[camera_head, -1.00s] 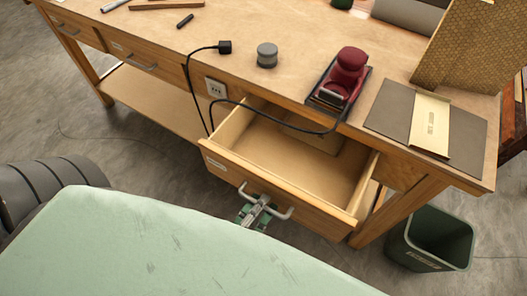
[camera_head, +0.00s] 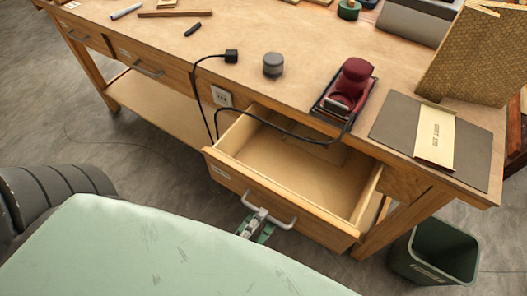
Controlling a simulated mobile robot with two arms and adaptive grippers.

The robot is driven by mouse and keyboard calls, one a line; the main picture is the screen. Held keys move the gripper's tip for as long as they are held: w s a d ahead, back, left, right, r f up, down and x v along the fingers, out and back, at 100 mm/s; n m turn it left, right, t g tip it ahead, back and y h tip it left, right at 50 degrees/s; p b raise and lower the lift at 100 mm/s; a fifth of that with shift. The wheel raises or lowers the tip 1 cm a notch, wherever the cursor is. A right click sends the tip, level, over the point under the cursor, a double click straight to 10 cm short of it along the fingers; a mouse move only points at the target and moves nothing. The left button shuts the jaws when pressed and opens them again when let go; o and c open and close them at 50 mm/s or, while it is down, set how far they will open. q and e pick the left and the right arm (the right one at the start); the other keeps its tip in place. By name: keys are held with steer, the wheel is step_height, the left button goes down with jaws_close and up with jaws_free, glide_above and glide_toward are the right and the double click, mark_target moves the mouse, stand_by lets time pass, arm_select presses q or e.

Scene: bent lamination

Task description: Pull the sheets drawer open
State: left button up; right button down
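A wooden drawer (camera_head: 285,203) stands pulled well out from the front of the workbench (camera_head: 150,35). A pale label is on the left of its front. Its inside looks mostly empty, with a tan flat piece (camera_head: 322,150) at the back. Its grey bar handle (camera_head: 286,224) is on the front. My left gripper (camera_head: 257,215) is at the handle's left half, in front of the drawer. Its fingers are small and partly hidden, so I cannot tell whether they are open or grip the bar. My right gripper is not in view.
A black cable (camera_head: 280,128) runs from a plug (camera_head: 231,56) across the drawer's back to a dark red sander-like tool (camera_head: 350,86). A green bin (camera_head: 435,251) stands right of the drawer. Closed drawers are at left. Bare floor lies left of the drawer.

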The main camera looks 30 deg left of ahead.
arm_select(q)
steer(key=s+r, duration=0.1)
steer(key=s, duration=0.7)
steer(key=shift+s+a+r, duration=0.15)
steer(key=shift+s+r, duration=0.2)
steer(key=shift+s, duration=0.05)
